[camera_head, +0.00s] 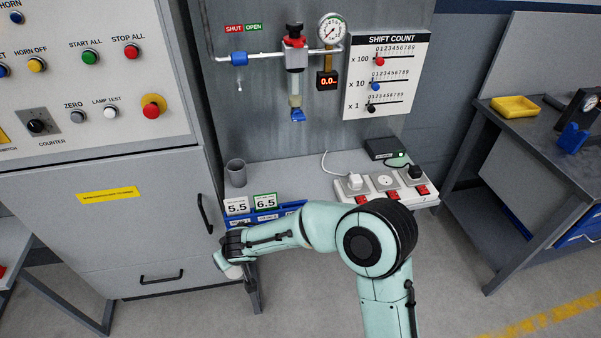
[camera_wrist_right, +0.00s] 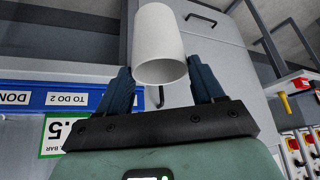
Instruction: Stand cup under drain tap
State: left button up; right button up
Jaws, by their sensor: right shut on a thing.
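My right gripper (camera_head: 231,246) is shut on a white cup (camera_wrist_right: 160,35). It holds the cup in front of the bench's left end, beside the grey cabinet. In the wrist view the cup sits between the two dark fingers, its round opening towards the camera. In the head view only a small pale part of the cup (camera_head: 234,271) shows below the gripper. The drain tap (camera_head: 298,115) is the blue piece under the clear filter bowl (camera_head: 295,92) on the wall panel, above the bench (camera_head: 290,172). The bench below it is bare. My left gripper is not in view.
A grey cup (camera_head: 236,173) stands at the bench's back left. Number cards (camera_head: 264,202) and a blue rail (camera_head: 290,209) line the front edge. A power strip (camera_head: 385,190) with plugs and a black box (camera_head: 385,149) occupy the right side.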

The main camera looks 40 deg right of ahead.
aim_at(295, 172)
jog(key=k+l, duration=0.15)
jog(key=l, duration=0.2)
jog(key=k+l, duration=0.1)
jog(key=l, duration=0.25)
jog(key=k+l, duration=0.15)
jog(key=l, duration=0.2)
jog(key=k+l+u, duration=0.1)
jog(key=l, duration=0.25)
jog(key=k+l, duration=0.15)
jog(key=l, duration=0.2)
